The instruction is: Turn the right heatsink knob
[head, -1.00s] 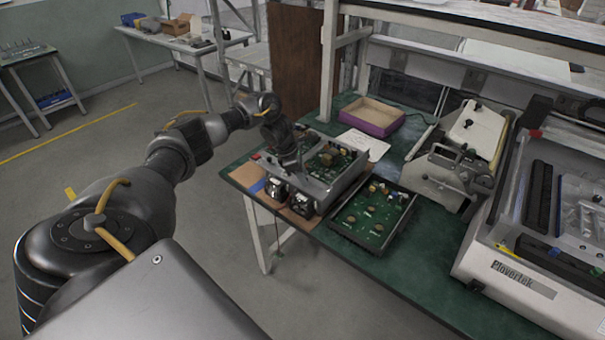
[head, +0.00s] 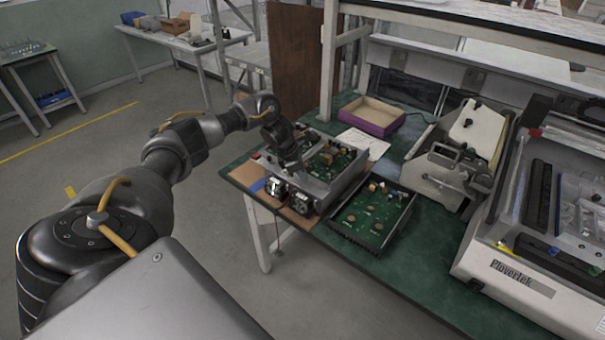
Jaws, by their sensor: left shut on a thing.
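An open grey electronics unit (head: 335,188) with green circuit boards sits near the table's front left edge. Two dark, silvery heatsink parts stand at its front: a left one (head: 275,188) and a right one (head: 302,204). My left gripper (head: 296,168) reaches down to the front wall of the unit, just above and behind these parts. It is shut on a small part there, the heatsink knob. The knob is mostly hidden by the fingers and too small to make out. My right gripper is not in view.
A second open tray with a green board (head: 371,216) lies right of the unit. A purple-sided box (head: 372,116), a paper sheet (head: 363,142), a grey-white machine (head: 452,160) and a large white machine (head: 520,283) stand farther back and right. Bare green tabletop (head: 425,262) lies in front.

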